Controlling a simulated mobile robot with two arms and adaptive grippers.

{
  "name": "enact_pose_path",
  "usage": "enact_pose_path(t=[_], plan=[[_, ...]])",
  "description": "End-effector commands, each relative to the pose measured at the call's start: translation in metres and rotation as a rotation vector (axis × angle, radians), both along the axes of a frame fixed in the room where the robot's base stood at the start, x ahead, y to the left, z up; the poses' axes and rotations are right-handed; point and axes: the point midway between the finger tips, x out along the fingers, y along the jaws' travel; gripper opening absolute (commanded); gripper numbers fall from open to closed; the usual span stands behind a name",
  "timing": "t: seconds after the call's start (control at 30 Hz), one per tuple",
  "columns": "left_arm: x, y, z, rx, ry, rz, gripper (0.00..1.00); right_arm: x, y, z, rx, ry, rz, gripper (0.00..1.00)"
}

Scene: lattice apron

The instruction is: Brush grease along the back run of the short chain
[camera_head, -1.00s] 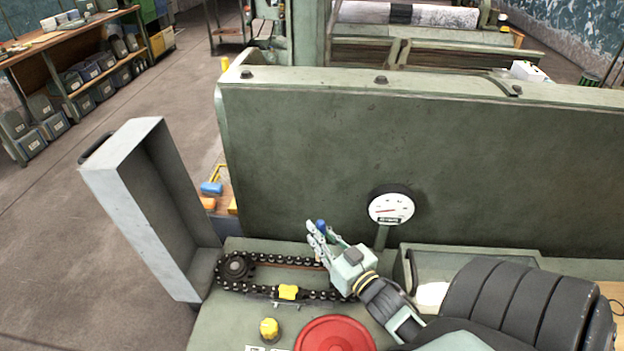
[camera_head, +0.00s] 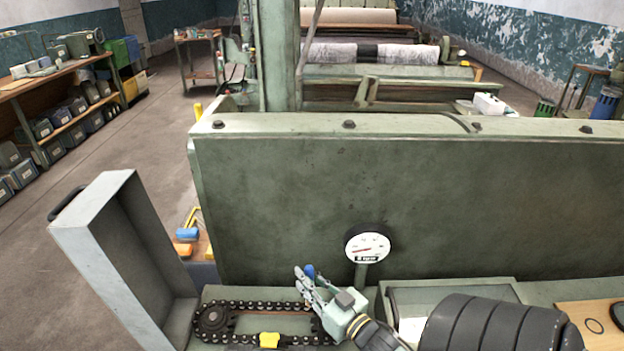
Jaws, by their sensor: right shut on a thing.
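The short chain (camera_head: 262,305) is a dark loop on the green machine top at the bottom of the head view. It passes around a sprocket (camera_head: 212,318) at its left end, and its back run lies along the far side. My right gripper (camera_head: 304,284) is above the right end of the back run. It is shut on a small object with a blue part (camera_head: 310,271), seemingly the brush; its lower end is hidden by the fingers. I cannot tell whether it touches the chain. My left gripper is not in view.
A yellow piece (camera_head: 269,340) sits at the front run. A grey open cover (camera_head: 120,265) stands left of the chain. A dial gauge (camera_head: 367,248) rises just behind my right gripper, before a tall green panel (camera_head: 330,190). A black ribbed roller (camera_head: 500,325) is at right.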

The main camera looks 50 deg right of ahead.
Motion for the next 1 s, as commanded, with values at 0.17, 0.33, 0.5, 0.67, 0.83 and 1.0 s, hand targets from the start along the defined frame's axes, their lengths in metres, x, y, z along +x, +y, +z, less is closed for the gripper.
enact_pose_path(t=[0.17,0.33,0.5,0.67,0.83,1.0], plan=[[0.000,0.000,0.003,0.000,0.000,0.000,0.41,0.014,0.012,0.001,0.002,-0.002,0.001,0.00],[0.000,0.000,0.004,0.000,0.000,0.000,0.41,0.018,0.016,0.001,0.000,-0.002,0.000,0.00],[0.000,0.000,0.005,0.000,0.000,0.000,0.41,0.025,0.021,0.001,0.002,-0.003,0.000,0.00],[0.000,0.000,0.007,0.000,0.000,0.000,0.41,0.036,0.031,0.002,0.000,-0.005,0.001,0.00],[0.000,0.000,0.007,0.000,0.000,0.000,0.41,0.044,0.038,0.002,-0.001,-0.004,0.001,0.00],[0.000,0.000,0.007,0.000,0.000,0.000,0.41,0.048,0.042,0.001,-0.001,-0.005,0.001,0.00]])
